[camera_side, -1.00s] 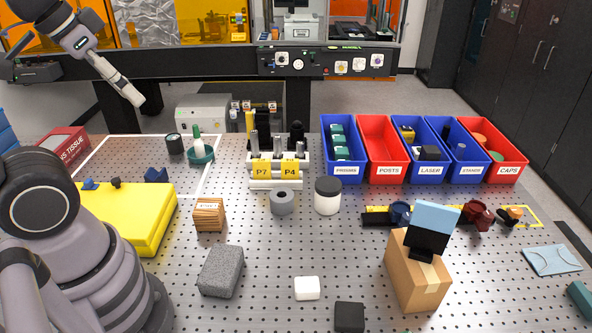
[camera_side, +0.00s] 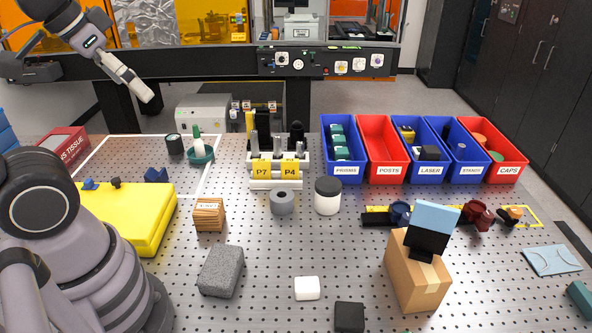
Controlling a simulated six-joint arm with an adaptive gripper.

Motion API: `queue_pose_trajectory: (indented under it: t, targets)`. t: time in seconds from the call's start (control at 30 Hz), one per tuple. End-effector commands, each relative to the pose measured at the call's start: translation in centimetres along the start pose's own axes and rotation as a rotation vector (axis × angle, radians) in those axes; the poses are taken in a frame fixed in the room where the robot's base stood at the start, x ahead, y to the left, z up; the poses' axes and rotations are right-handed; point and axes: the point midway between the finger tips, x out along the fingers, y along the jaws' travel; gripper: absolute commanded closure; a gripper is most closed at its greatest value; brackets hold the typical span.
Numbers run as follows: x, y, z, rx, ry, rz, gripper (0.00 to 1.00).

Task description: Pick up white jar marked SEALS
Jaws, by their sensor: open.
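A white jar with a black lid (camera_side: 327,198) stands upright near the middle of the breadboard table. No SEALS marking can be read on the side that shows. A grey ring-shaped part (camera_side: 282,201) sits just left of it. My gripper (camera_side: 147,96) is at the upper left, raised above the table and well away from the jar. Its fingers point down and to the right and hold nothing that I can see. The finger gap is too small to make out.
Behind the jar stand a white post rack (camera_side: 275,184) and blue and red bins (camera_side: 382,175). Bare table surrounds the jar's front.

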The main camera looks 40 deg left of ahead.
Motion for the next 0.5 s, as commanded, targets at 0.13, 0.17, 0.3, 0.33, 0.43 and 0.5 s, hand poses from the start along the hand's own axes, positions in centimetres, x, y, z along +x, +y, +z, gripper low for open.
queue_pose_trajectory:
  t: [0.13,0.17,0.3,0.33,0.43,0.5]
  targets:
    - [3.3,1.7,-4.2,-0.027,0.036,0.061,0.00]
    - [4.4,2.2,-5.3,-0.037,0.047,0.076,0.00]
    - [10.1,4.8,-10.2,-0.110,0.117,0.128,0.00]
    - [11.4,5.3,-11.1,-0.129,0.134,0.133,0.00]
    - [16.1,6.7,-13.3,-0.187,0.186,0.134,0.00]
    - [19.5,7.5,-14.3,-0.225,0.226,0.121,0.00]
